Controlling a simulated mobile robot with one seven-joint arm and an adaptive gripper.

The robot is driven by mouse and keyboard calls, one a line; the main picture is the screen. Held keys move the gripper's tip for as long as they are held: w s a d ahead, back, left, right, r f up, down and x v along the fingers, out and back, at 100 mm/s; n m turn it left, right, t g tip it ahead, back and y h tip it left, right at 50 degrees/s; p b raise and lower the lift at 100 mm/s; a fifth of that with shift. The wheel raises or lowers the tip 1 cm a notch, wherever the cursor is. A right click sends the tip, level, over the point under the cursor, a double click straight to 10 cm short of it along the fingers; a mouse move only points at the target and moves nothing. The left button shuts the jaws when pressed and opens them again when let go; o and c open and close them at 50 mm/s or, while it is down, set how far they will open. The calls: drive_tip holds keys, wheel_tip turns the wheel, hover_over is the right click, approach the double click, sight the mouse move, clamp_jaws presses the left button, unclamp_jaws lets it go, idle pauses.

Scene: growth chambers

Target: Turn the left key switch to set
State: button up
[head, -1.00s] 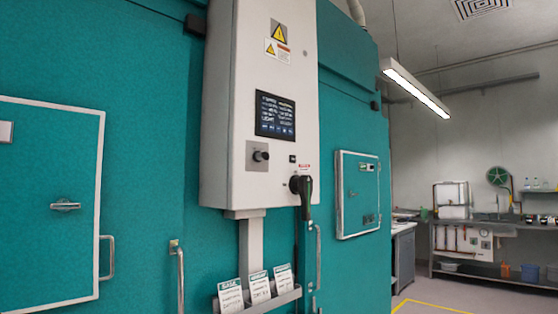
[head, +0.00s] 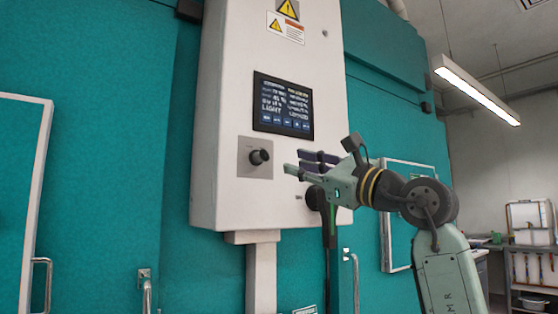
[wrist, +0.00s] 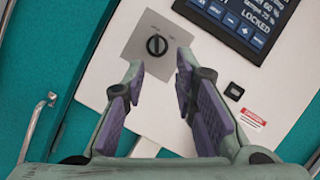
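The key switch is a black knob (head: 259,157) on a square grey plate (head: 246,171), low on the white control box. In the wrist view the knob (wrist: 156,45) sits ahead of the fingertips, in line with the gap between them. The small lettering around it is too small to read. My gripper (head: 294,164) is open and empty, to the right of the knob and apart from it in the head view. In the wrist view my gripper (wrist: 159,62) has its two purple-padded fingers spread. The screen (wrist: 237,20) above shows the word LOCKED.
The display (head: 283,105) is above the switch on the white box (head: 222,90). Door handles (head: 145,290) stick out from the teal chamber walls below.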

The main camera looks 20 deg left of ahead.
sight(269, 155)
drive_tip(key=p+x, duration=0.1)
drive_tip(key=x, duration=0.2)
drive_tip(key=p+x, duration=0.1)
drive_tip(key=x, duration=0.2)
drive_tip(key=p+x, duration=0.2)
drive_tip(key=x, duration=0.1)
drive_tip(key=shift+s+a+r, duration=0.1)
drive_tip(key=shift+a+r, duration=0.2)
drive_tip(key=shift+a, duration=0.5)
clamp_jaws()
